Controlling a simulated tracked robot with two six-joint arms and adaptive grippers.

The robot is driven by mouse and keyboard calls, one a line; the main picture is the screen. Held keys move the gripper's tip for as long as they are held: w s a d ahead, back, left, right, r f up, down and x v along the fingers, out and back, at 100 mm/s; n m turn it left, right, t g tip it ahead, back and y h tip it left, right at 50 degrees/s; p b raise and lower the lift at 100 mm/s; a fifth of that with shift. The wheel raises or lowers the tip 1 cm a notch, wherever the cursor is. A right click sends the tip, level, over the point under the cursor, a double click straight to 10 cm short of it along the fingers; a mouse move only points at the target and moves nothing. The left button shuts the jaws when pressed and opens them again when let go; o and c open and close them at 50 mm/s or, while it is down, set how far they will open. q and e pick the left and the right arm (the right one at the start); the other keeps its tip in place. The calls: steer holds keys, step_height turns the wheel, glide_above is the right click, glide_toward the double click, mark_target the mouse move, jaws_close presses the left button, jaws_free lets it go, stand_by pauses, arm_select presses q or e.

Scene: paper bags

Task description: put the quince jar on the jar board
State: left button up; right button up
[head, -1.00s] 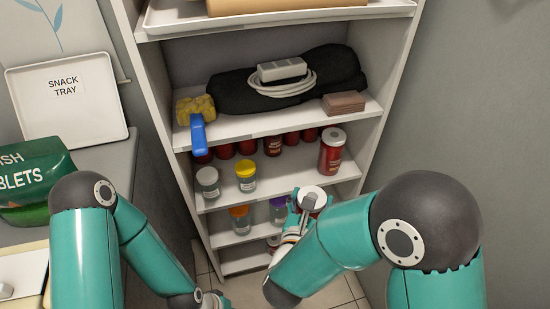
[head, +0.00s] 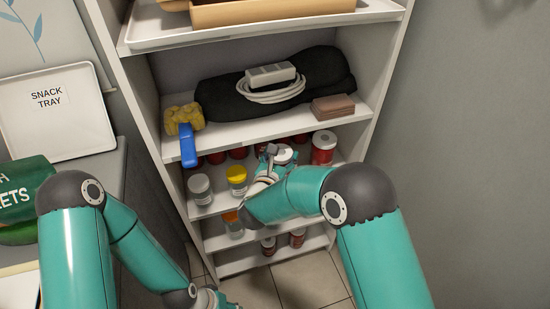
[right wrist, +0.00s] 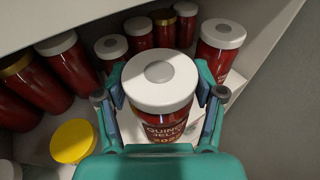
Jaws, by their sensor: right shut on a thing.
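My right gripper (right wrist: 162,98) is shut on the quince jar (right wrist: 160,125), a red jar with a white lid and a label reading "QUINCE JELLY". The jar is upright. In the head view the right gripper (head: 272,158) and the jar's white lid (head: 284,154) are at the middle shelf, in front of a row of red jars. A pale flat surface (right wrist: 236,84) shows beside the jar; I cannot tell whether it is the jar board or bare shelf. My left gripper (head: 212,299) is low at the bottom edge, partly cut off.
A tall white-lidded red jar (right wrist: 222,42) stands close on the right, and several red jars stand behind and left. A yellow-lidded jar (head: 236,180) and a white-lidded clear jar (head: 200,188) are left of the gripper. The shelf above (head: 240,137) overhangs closely.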

steer(key=w, duration=0.1)
steer(key=w+a, duration=0.1)
steer(key=w, duration=0.1)
steer(key=shift+w+r, duration=0.1)
steer(key=shift+r, duration=0.05)
step_height(320, 180, down, 7)
steer(key=w+p, duration=0.1)
steer(key=p, duration=0.1)
steer(key=shift+a, duration=0.15)
steer(key=o, duration=1.8)
steer(key=shift+f, duration=0.25)
steer(key=shift+c, duration=0.2)
steer(key=shift+r, duration=0.1)
